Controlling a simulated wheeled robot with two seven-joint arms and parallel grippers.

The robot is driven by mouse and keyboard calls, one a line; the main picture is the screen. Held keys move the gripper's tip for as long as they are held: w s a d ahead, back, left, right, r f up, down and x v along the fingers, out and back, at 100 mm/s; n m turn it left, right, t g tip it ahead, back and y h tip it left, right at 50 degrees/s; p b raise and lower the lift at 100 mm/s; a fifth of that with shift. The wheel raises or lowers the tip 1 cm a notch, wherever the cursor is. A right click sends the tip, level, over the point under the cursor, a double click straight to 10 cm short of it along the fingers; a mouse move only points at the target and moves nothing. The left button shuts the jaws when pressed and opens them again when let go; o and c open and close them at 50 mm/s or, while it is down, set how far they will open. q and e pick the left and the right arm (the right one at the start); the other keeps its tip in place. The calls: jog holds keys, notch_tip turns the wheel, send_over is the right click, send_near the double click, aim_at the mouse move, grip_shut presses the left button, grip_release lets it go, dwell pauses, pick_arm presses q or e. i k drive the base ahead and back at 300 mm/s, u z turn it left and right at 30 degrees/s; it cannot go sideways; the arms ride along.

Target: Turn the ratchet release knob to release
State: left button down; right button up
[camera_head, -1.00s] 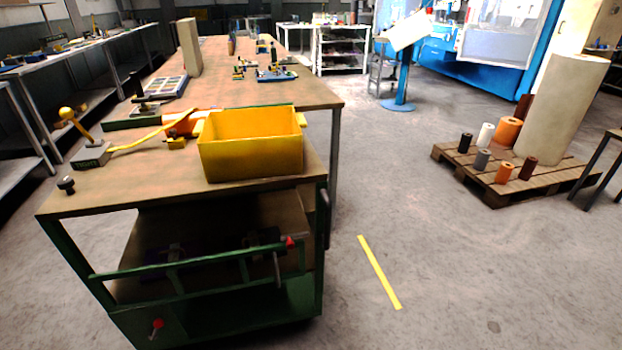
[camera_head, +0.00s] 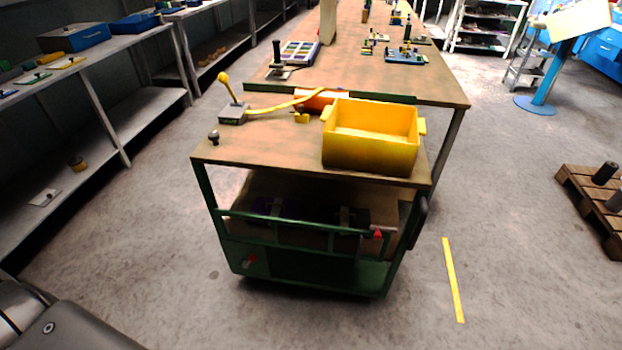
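No part is clearly marked as the ratchet release knob. A small black knob (camera_head: 213,137) stands on the near left corner of the green cart's brown top (camera_head: 275,157). Behind it, a grey block (camera_head: 233,115) carries a tilted lever with a yellow ball end (camera_head: 224,77). A yellow strap (camera_head: 275,108) runs from near the block to an orange piece (camera_head: 313,102). Two red knobs, one right (camera_head: 377,234) and one lower left (camera_head: 250,261), sit on the cart's lower front. Neither of my grippers is in view; a grey part of mine shows at lower left.
A yellow bin (camera_head: 370,155) fills the right of the cart top. A long workbench (camera_head: 440,88) stands behind the cart. Shelving (camera_head: 125,108) runs along the left. A wooden pallet (camera_head: 590,208) is at right. The floor before the cart is clear.

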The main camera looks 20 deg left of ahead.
aim_at(214, 136)
jog(key=u, duration=0.95)
